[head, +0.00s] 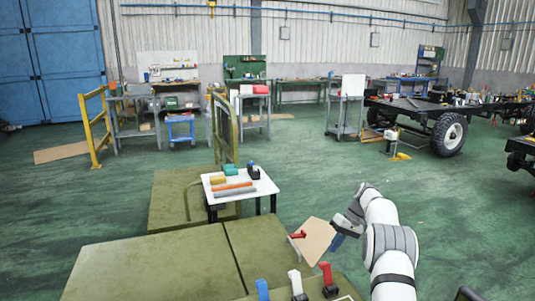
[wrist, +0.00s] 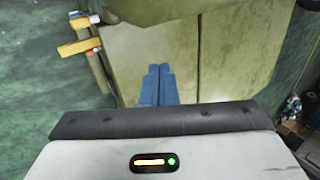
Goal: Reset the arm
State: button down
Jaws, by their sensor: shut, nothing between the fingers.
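My arm (head: 388,245) reaches in from the lower right of the head view, white with grey joints. My gripper (head: 336,242) hangs at its end, low over the floor side of the olive-green platform, with blue fingers. In the wrist view the two blue fingers (wrist: 157,85) lie side by side, shut, with nothing between them. They point toward olive-green panels (wrist: 210,60). In the head view, a brown board (head: 318,236) shows just left of my gripper; I cannot tell whether they touch.
A small white table (head: 215,200) with several coloured items stands left of my arm. The olive-green platform (head: 150,265) fills the lower left. Blue, white and red upright items (head: 295,283) stand at the bottom. Green floor (head: 460,210) is open on the right, before a wheeled chassis (head: 445,115).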

jog(key=s+a+r+m+t+h+p, duration=0.1)
jog(key=s+a+r+h, duration=0.15)
jog(key=s+r, duration=0.7)
jog(key=s+a+r+m+t+h, duration=0.1)
jog(key=s+a+r, duration=0.3)
jog(key=s+r, duration=0.5)
jog(key=s+a+m+t+h+p, duration=0.1)
jog(key=s+t+h, duration=0.1)
jog(key=s, duration=2.3)
jog(key=shift+s+a+f, duration=0.25)
jog(key=shift+s+a, duration=0.05)
jog(key=shift+a, duration=0.05)
